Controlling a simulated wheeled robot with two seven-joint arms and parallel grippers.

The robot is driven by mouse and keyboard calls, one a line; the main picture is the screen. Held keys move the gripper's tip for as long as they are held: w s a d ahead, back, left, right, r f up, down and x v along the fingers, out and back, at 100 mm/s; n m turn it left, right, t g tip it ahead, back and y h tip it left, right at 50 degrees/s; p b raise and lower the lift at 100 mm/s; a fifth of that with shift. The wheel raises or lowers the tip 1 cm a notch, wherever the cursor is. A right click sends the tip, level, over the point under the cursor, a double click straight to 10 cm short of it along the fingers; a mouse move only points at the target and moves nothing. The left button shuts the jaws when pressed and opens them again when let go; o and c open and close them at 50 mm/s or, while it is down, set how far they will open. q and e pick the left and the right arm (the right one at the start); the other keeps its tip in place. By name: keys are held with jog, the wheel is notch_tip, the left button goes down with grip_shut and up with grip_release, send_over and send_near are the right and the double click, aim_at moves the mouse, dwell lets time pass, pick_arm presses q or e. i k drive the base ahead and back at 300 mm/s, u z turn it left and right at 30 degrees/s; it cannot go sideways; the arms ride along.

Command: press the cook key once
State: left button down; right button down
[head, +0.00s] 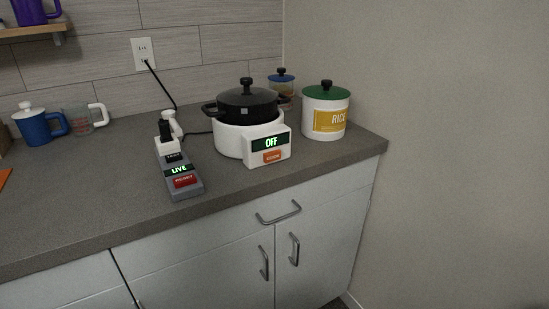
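The cooker (233,141) is a white round base with a black lidded pot (247,103) on it, standing on the counter near the right corner. Its front panel has a dark display (271,143) reading "OFF" in green. Below the display is the orange cook key (273,157), its small lettering hard to read. Nothing covers the key. Neither of my grippers shows in the head view.
A grey power strip (187,192) with a display reading "LIVE" and a red button (185,182) lies left of the cooker. A rice canister (326,121) stands right. A cord runs to the wall outlet (143,53). A blue mug (38,127) and measuring cup (77,121) stand left.

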aim_at(269, 157)
jog(key=k, duration=1.35)
jog(key=u, duration=0.3)
jog(key=i, duration=0.35)
jog(key=u, duration=0.7)
jog(key=i, duration=0.9)
jog(key=z, duration=0.65)
jog(key=i, duration=0.7)
jog(key=z, duration=0.75)
